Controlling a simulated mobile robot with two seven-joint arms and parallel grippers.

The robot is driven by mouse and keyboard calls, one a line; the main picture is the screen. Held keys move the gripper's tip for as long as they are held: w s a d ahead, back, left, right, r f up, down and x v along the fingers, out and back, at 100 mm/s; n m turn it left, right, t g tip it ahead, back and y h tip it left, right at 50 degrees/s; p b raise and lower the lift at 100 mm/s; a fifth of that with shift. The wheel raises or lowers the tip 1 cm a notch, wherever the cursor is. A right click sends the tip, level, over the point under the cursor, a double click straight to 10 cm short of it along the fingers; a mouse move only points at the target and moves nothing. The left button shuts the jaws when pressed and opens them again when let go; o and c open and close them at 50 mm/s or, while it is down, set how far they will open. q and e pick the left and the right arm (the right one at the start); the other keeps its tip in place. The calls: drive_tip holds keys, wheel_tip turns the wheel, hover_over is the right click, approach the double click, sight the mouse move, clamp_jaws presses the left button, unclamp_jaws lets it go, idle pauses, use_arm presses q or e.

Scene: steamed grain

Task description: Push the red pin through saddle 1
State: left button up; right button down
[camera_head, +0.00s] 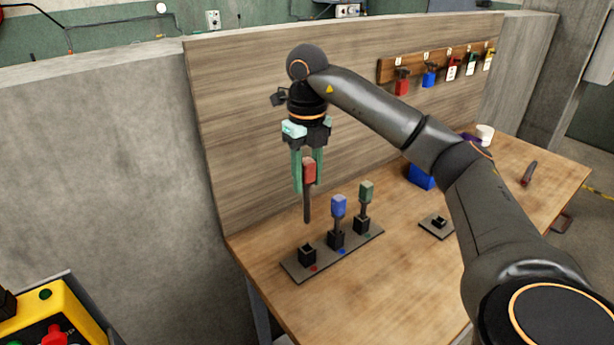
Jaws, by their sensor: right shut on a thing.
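My right gripper (307,183) is shut on the red head of the red pin (309,172). The pin's dark shaft hangs upright below the fingers. Its tip is above the black saddle with the red dot (307,255), at the left end of a grey base strip (292,267); the pin and saddle appear apart. A blue pin (339,207) stands in the middle saddle (336,239). A green pin (366,192) stands in the saddle at the right end (361,225). No number shows on the saddles. My left gripper is not in view.
A small grey plate with a black block (438,224) lies right of the strip. A blue box (421,177) is partly behind my arm. A rack (432,64) with tools hangs on the wooden back panel (240,140). The table front is clear.

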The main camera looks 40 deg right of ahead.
sight(307, 161)
drive_tip(key=shift+r+p, duration=0.3)
drive_tip(key=shift+r, duration=1.4)
